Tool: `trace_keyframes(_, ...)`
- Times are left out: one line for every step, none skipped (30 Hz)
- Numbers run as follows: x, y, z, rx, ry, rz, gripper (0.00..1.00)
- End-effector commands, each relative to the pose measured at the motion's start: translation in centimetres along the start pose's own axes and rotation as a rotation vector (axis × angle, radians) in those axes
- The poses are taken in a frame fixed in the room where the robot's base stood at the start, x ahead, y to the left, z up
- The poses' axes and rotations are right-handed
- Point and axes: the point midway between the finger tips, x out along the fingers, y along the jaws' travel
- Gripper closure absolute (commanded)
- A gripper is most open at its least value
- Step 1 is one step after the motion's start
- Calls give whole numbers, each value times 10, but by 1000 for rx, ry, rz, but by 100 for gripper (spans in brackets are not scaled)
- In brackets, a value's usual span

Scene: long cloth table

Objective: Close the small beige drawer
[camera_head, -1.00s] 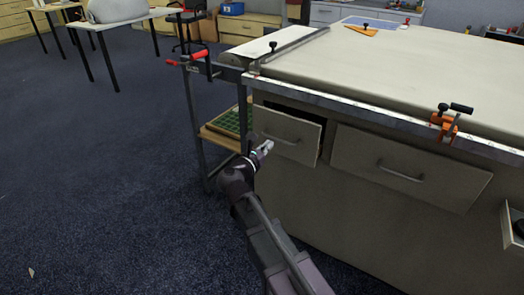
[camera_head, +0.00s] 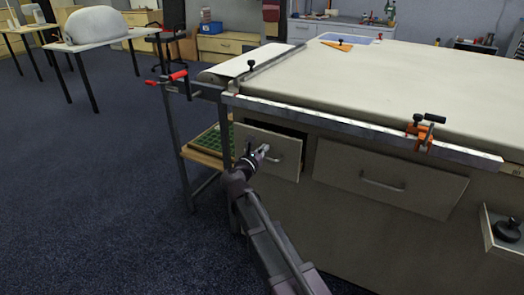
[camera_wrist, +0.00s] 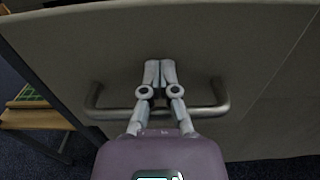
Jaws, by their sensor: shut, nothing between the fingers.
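The small beige drawer (camera_head: 284,153) is at the left end of the cloth table's front. It stands out a little, with a dark gap along its top right edge. My gripper (camera_head: 264,149) is in front of its left half, at the handle. In the wrist view the drawer front (camera_wrist: 220,50) fills most of the picture. My gripper (camera_wrist: 160,64) is shut and empty, its fingertips at or close to the drawer front above the metal handle (camera_wrist: 215,110). I cannot tell whether they touch it.
A wider drawer (camera_head: 390,180) with its own handle is to the right. An open drawer with a black object (camera_head: 507,230) stands out at the far right. A side shelf with a green tray (camera_head: 208,143) is left of the table. Carpet floor (camera_head: 110,200) is free at left.

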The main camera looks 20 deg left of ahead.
Motion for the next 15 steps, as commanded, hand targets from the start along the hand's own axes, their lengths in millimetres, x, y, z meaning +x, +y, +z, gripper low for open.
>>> trace_keyframes(0, 0, 0, 0, 0, 0, 100)
trace_keyframes(0, 0, 0, 0, 0, 0, 100)
trace_keyframes(0, 0, 0, 0, 0, 0, 100)
trace_keyframes(0, 0, 0, 0, 0, 0, 100)
trace_keyframes(1, 0, 0, 0, 0, 0, 100)
trace_keyframes(2, 0, 0, 0, 0, 0, 100)
trace_keyframes(5, 1, 0, 0, 0, -1, 100)
trace_keyframes(8, 1, 0, 0, 0, -1, 100)
trace_keyframes(12, 1, 0, 0, 0, -1, 100)
trace_keyframes(16, 2, 0, 0, 0, 0, 100)
trace_keyframes(20, 3, 0, 0, 0, 1, 100)
trace_keyframes(27, 3, 0, 0, 0, 0, 100)
trace_keyframes(32, 3, 0, 0, 0, 0, 100)
trace_keyframes(37, 3, 0, 0, 0, -1, 100)
trace_keyframes(43, 3, 0, 0, 0, 0, 100)
